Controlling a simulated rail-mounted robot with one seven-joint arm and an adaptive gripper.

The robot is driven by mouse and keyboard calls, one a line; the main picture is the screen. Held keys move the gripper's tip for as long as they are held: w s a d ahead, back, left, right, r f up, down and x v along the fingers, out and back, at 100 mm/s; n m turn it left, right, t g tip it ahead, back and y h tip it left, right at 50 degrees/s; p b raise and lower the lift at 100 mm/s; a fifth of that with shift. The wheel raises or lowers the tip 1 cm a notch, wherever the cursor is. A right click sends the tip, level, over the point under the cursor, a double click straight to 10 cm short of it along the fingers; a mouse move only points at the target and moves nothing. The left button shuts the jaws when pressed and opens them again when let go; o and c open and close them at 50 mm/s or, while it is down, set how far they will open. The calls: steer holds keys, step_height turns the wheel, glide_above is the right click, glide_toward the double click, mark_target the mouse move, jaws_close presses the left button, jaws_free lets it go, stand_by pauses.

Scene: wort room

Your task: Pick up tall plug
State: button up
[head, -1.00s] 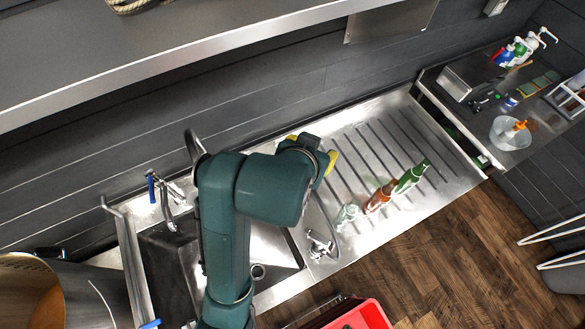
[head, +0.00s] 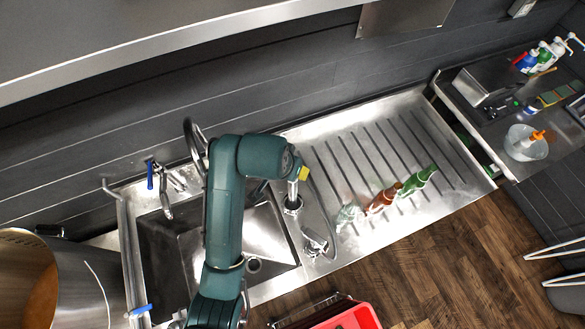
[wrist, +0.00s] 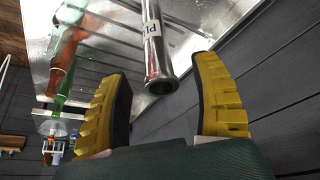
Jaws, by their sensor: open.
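The tall plug (head: 292,196) is a shiny metal tube standing upright near the right rim of the sink, by the drainboard. In the wrist view the tube (wrist: 153,45) shows a white label with the letters "PL", and its open end points toward my gripper. My gripper (wrist: 165,85) is open, with its two yellow ribbed fingers on either side of the tube's end; no contact shows. In the head view my gripper (head: 303,174) is at the top of the tube, mostly hidden by my arm.
The sink basin (head: 225,260) lies left of the plug, with a blue-handled tap (head: 163,190) behind. Clear, brown and green bottles (head: 382,198) lie on the ribbed drainboard (head: 345,150). A red crate (head: 350,318) is below.

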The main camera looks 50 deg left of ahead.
steer(key=p+x, duration=0.1)
steer(key=x, duration=0.4)
steer(key=shift+w+d+f+p, duration=0.1)
steer(key=shift+w+f+p, duration=0.1)
steer(key=shift+p, duration=0.15)
jaws_close()
